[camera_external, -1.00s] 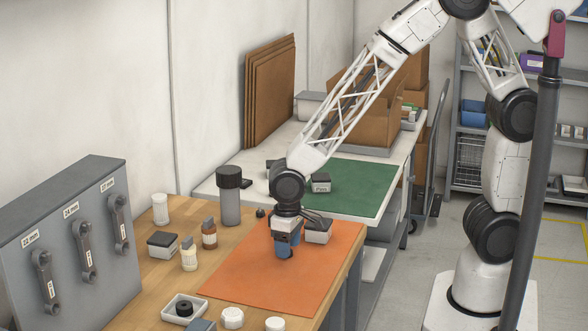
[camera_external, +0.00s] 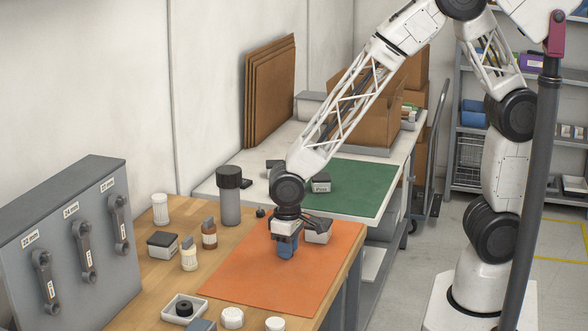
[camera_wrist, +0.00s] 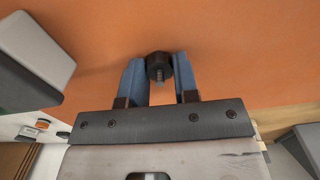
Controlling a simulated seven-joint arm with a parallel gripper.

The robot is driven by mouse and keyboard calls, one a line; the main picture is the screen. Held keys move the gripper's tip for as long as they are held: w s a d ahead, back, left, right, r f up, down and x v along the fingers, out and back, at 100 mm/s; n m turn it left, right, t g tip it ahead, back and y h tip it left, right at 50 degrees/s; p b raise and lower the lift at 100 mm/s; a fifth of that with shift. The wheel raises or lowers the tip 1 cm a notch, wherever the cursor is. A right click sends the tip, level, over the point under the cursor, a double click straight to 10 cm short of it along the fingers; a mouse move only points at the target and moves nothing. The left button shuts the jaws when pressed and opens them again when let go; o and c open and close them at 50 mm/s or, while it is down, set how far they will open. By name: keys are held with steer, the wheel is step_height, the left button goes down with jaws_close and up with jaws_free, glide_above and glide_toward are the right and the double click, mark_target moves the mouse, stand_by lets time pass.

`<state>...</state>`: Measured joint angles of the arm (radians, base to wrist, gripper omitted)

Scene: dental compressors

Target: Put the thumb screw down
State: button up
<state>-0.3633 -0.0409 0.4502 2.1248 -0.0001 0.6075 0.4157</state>
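The thumb screw has a dark, round knurled head with a grey threaded stud. In the wrist view the thumb screw (camera_wrist: 158,68) sits between the tips of my two blue fingers, its stud pointing back toward the palm. My gripper (camera_wrist: 159,62) is closed against both sides of the head. In the external view my gripper (camera_external: 287,256) points down over the orange mat (camera_external: 255,285), low near its far part. The screw is hidden behind the fingers there. I cannot tell whether it touches the mat.
A grey-white box (camera_external: 318,230) stands close right of my gripper and shows large in the wrist view (camera_wrist: 38,48). A dark-capped cylinder (camera_external: 230,200) and small bottles (camera_external: 209,234) stand left. A tray (camera_external: 184,308) is at the front. The mat's near part is bare.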

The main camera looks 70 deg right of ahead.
steer(key=shift+c, duration=0.9)
steer(key=shift+r, duration=0.15)
steer(key=shift+r, duration=0.45)
step_height(320, 180, up, 2)
steer(key=shift+s+d+r, duration=0.1)
steer(key=shift+s+r, duration=0.05)
steer(key=shift+r, duration=0.1)
steer(key=s+d, duration=0.1)
steer(key=s, duration=0.4)
steer(key=s+d+r, duration=0.1)
steer(key=s+d, duration=0.1)
steer(key=s, duration=0.2)
steer(key=s+d, duration=0.2)
steer(key=s, duration=0.3)
steer(key=shift+s+d+r, duration=0.15)
steer(key=shift+s, duration=0.2)
steer(key=shift+w, duration=0.15)
